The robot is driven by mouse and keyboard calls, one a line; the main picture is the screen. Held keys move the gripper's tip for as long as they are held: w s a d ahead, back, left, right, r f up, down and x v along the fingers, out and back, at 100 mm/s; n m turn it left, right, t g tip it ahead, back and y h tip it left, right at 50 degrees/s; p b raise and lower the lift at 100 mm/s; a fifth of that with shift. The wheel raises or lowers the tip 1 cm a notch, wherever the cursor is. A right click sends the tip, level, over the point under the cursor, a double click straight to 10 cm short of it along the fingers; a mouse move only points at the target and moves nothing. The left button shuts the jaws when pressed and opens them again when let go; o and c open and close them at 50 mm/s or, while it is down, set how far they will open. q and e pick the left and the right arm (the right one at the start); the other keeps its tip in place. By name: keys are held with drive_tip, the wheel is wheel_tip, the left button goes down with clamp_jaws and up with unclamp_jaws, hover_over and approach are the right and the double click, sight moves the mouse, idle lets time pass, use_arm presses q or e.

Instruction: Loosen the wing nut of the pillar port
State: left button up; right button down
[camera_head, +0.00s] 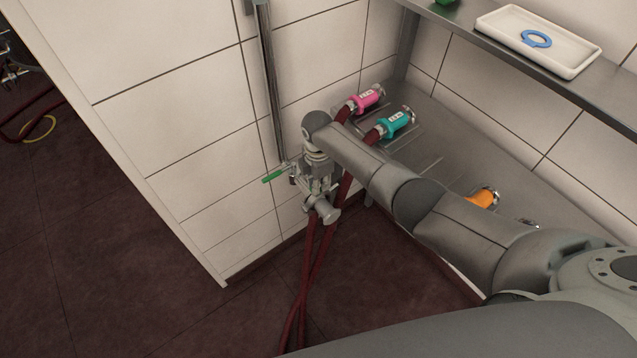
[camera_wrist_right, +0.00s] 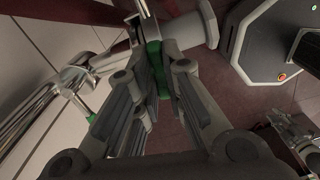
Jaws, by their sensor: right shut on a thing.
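The pillar port (camera_head: 327,212) is a metal fitting low by the white tiled wall, mostly hidden behind my right gripper (camera_head: 316,182). Its round pipe end also shows at the top of the right wrist view (camera_wrist_right: 197,32). The green wing nut (camera_wrist_right: 154,58) sits on this fitting. My right gripper's fingers (camera_wrist_right: 154,88) are closed around its green lower part. In the head view the wing nut is hidden by the gripper. A green lever (camera_head: 273,176) sticks out to the left, beside the gripper.
A steel pipe (camera_head: 270,90) runs down the wall. Dark red hoses (camera_head: 307,262) hang close to the gripper. Pink (camera_head: 367,98), teal (camera_head: 396,124) and orange (camera_head: 485,198) couplings are at the steel bench. A white tray (camera_head: 495,28) with a blue ring (camera_head: 537,38) is on a shelf.

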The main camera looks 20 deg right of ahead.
drive_tip(key=shift+n, duration=0.9)
drive_tip(key=c, duration=1.5)
unclamp_jaws()
wheel_tip(320, 180, up, 12)
